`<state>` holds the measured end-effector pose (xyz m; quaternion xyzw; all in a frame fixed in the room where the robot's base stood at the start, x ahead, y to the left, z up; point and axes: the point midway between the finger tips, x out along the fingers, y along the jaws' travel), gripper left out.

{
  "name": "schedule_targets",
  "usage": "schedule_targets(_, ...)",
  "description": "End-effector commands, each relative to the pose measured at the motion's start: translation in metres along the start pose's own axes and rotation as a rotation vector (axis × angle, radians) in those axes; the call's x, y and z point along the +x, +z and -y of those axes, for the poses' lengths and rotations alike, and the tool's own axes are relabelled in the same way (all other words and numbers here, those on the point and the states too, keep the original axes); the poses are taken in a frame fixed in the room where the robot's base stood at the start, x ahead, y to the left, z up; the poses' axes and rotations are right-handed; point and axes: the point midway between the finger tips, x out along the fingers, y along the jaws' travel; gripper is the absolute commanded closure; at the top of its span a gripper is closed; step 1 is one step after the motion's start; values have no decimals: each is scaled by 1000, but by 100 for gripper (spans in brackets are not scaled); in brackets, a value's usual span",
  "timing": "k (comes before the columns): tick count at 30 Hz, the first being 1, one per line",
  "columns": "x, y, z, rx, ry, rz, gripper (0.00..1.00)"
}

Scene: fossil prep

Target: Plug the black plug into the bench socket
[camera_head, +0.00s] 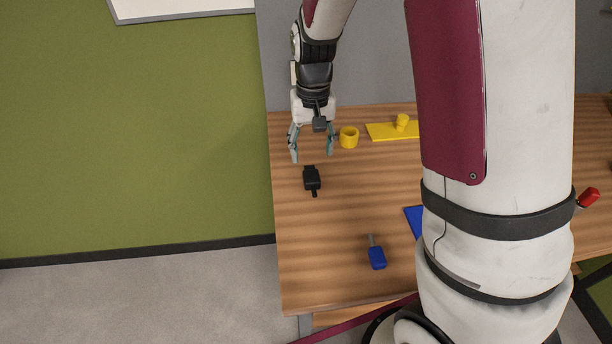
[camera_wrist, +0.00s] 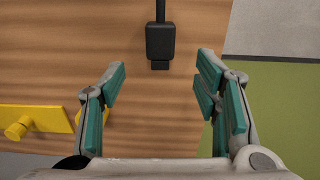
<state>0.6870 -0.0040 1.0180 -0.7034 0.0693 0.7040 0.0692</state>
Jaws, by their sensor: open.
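The black plug (camera_head: 312,179) lies on the wooden bench (camera_head: 340,215) near its left edge, with a short cord end pointing to the front. In the wrist view the black plug (camera_wrist: 160,42) lies ahead of the fingertips, roughly centred between them, with its cord going up out of the frame. My gripper (camera_head: 311,158) is open and empty, above the bench just behind the plug. Its teal-padded fingers (camera_wrist: 160,85) are spread wide and do not touch the plug. I cannot make out a bench socket for certain.
A yellow cup-like ring (camera_head: 349,138) stands right of my gripper, beside a yellow plate with a knob (camera_head: 384,132). A blue plug-like piece (camera_head: 377,258) lies near the front, by a blue plate (camera_head: 412,218). My arm hides much of the bench's right side.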

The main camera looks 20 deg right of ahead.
Motion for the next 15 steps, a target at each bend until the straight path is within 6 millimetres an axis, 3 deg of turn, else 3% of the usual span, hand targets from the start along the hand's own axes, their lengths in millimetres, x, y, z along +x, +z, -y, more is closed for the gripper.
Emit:
schedule_targets(3,20,1,0,1,1,3,43)
schedule_targets(15,56,5,2,0,2,4,43)
